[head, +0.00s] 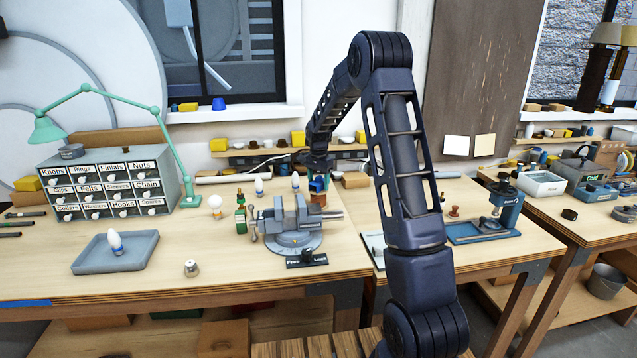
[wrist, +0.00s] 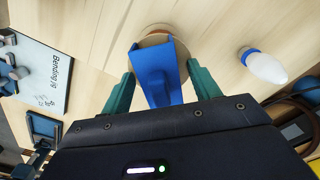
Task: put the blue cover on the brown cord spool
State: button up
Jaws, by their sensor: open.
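The blue cover (wrist: 158,72) is in the middle of the wrist view, between the two green fingers of my gripper (wrist: 160,74). The fingers are open, with a gap visible on each side of the cover near the tips. The round brown cord spool (wrist: 161,31) shows just beyond the cover's far end, partly hidden by it. In the head view my gripper (head: 317,172) points down over the blue cover (head: 317,185), which sits atop the brown spool (head: 319,199) behind the vise. How fully the cover is seated I cannot tell.
A grey vise (head: 290,220) stands just in front of the spool. A white-and-blue bulb (wrist: 265,66) stands to the right in the wrist view. A labelled drawer cabinet (head: 108,182) and a grey tray (head: 115,252) are at the left. The front left bench is mostly clear.

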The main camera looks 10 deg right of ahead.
aim_at(319, 177)
jog(key=shift+r, duration=0.1)
notch_tip(319, 177, up, 11)
jog(key=shift+r, duration=0.1)
jog(key=s+d+r+n+t, duration=0.1)
jog(key=s+d+r, duration=0.1)
jog(key=s+r, duration=0.35)
jog(key=s+d+r+n, duration=0.2)
jog(key=s, duration=0.7)
jog(key=s+d+r+n+t, duration=0.15)
jog(key=s+r, duration=0.25)
jog(key=s, duration=0.4)
jog(key=s+d+f+n+t, duration=0.1)
jog(key=s+d+f+n, duration=0.1)
jog(key=s, duration=0.9)
jog(key=s+d+f+n+t, duration=0.1)
jog(key=s+d+f+n, duration=0.1)
jog(key=s, duration=1)
jog(key=shift+s+f, duration=0.3)
jog(key=shift+f, duration=0.15)
